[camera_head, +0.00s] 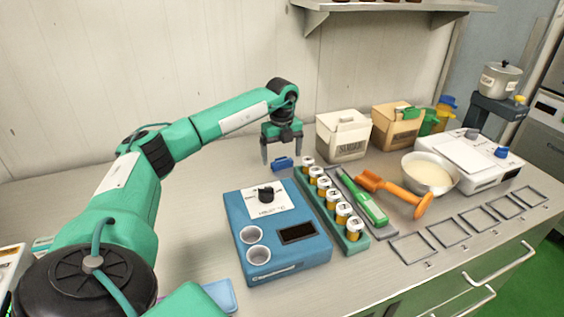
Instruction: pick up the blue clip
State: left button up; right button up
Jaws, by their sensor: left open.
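The blue clip (282,163) lies on the counter behind the blue device, just left of the far end of the green vial rack. My left gripper (282,156) points down above the clip with its fingers apart, one on each side of it in this view. I cannot tell how much height is left between the fingertips and the counter. My right gripper does not show.
The blue device (283,265) and the vial rack (330,210) stand in front of the clip. The sugar box (342,138) is to its right. A green tool (365,200), an orange tool (397,190) and a bowl (430,173) lie further right. The counter left of the clip is clear.

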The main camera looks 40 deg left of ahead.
aim_at(282, 164)
pick_arm(q)
jog(key=shift+f, duration=1.35)
jog(key=c, duration=1)
jog(key=shift+c, duration=0.2)
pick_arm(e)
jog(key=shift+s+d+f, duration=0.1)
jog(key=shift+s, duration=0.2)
pick_arm(q)
jog(key=shift+r, duration=0.1)
